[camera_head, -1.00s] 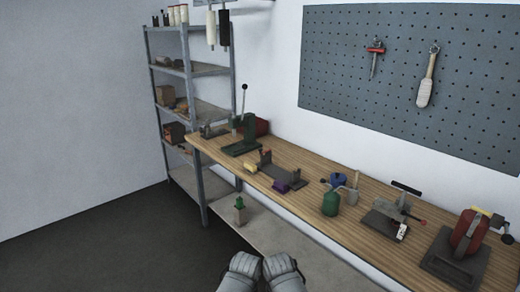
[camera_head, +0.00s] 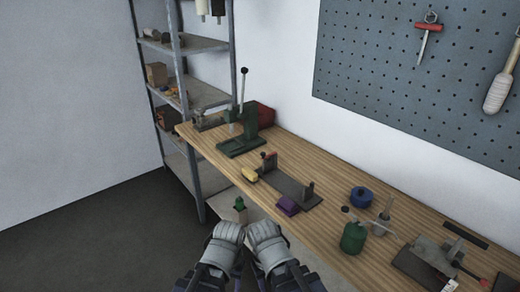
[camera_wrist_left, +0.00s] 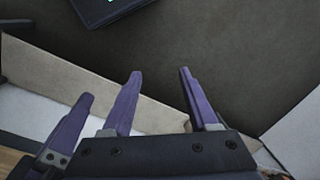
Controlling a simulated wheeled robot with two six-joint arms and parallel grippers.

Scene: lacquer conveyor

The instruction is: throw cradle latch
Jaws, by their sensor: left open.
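A dark grey cradle-like fixture (camera_head: 286,187) lies on the wooden bench, with an upright at each end and a small red part (camera_head: 268,157) on its far upright. I cannot tell how its latch stands. My two grey forearms show at the lower middle of the head view, in front of the bench and apart from the fixture; their fingertips do not show there. In the left wrist view my left gripper (camera_wrist_left: 158,72) has its purple fingers spread with nothing between them. One more purple finger stands left of it, perhaps my right gripper's.
A purple block (camera_head: 288,206) and a yellow piece (camera_head: 249,173) lie beside the fixture. A green lever press (camera_head: 243,140) stands behind it. A green can (camera_head: 353,238) and a blue round item (camera_head: 361,197) stand to the right. A shelf rack (camera_head: 183,75) rises at the left.

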